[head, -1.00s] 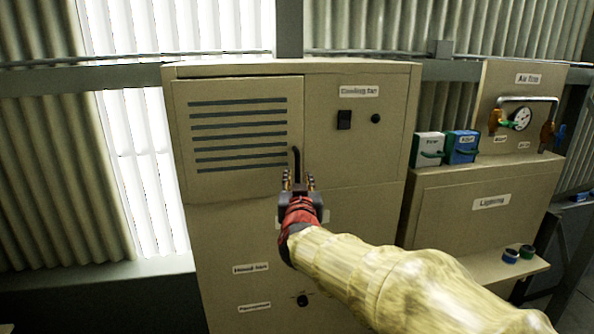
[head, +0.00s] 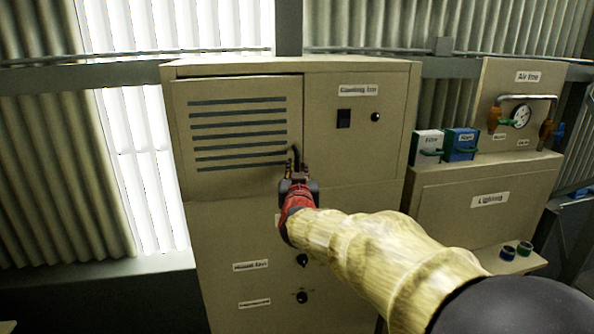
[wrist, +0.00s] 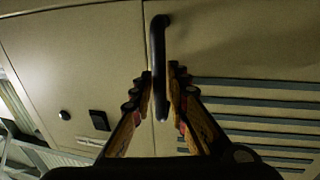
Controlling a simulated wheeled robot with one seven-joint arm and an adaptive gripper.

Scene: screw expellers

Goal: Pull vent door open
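The vent door (head: 240,120) is a beige panel with dark slats at the upper left of the cabinet. It looks shut or nearly so; a thin dark line shows along its top edge. Its black bar handle (head: 296,157) is at the lower right of the door. My gripper (head: 298,172) is at the handle's lower part. In the wrist view the handle (wrist: 158,50) runs between the two fingertips of my gripper (wrist: 160,82), which are close in on both sides of it. The door (wrist: 240,50) shows on the right there, slats below the handle.
The cabinet (head: 390,150) has a cooling fan switch (head: 344,118) and a black knob (head: 376,117) right of the door. More knobs (head: 302,297) are below. A lighting box (head: 440,200) and an air line panel (head: 530,75) stand to the right. Corrugated wall is on the left.

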